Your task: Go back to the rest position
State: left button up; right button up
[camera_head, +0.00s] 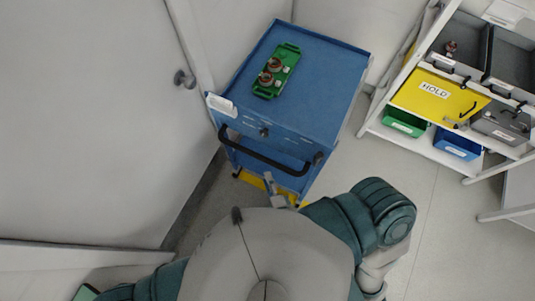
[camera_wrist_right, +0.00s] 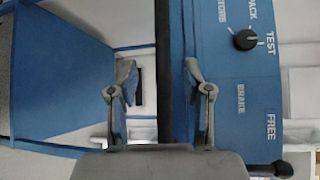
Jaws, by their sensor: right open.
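My right gripper (camera_head: 271,184) shows small in the head view, just in front of the blue cart (camera_head: 330,62), low by its front. In the right wrist view its two fingers (camera_wrist_right: 163,95) stand wide apart with nothing held between them. A blue panel with a black knob (camera_wrist_right: 245,39) and the words TEST, BRAKE and FREE lies beyond the right finger. My right forearm is mostly hidden by my own body. My left arm enters at the lower left, and its gripper is out of view.
A green tray (camera_head: 264,94) with two copper-coloured parts lies on the cart top. The cart has a black front handle (camera_head: 262,158). A white shelf with a yellow HOLD bin (camera_head: 420,101), a green bin (camera_head: 404,123) and a blue bin (camera_head: 457,143) stands right. Floor between is clear.

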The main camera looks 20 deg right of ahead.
jog(key=shift+a, duration=0.2)
jog(key=s+f+n+g+y, duration=0.1)
jog(key=s+f+n+g, duration=0.2)
jog(key=f+n, duration=0.35)
jog(key=s+f+n+g+y, duration=0.1)
jog(key=s+f+n+g, duration=0.15)
jog(key=f, duration=0.75)
jog(key=s+f+n+g+y, duration=0.25)
jog(key=s+f+n, duration=0.2)
jog(key=f, duration=0.35)
jog(key=s+d+f+n+g+h, duration=0.3)
jog(key=s+d+f+n+g, duration=0.4)
jog(key=s, duration=0.7)
jog(key=d+f+n, duration=0.2)
jog(key=d+f, duration=0.2)
jog(key=d, duration=0.1)
jog(key=shift+s+f, duration=0.4)
jog(key=shift+a, duration=0.1)
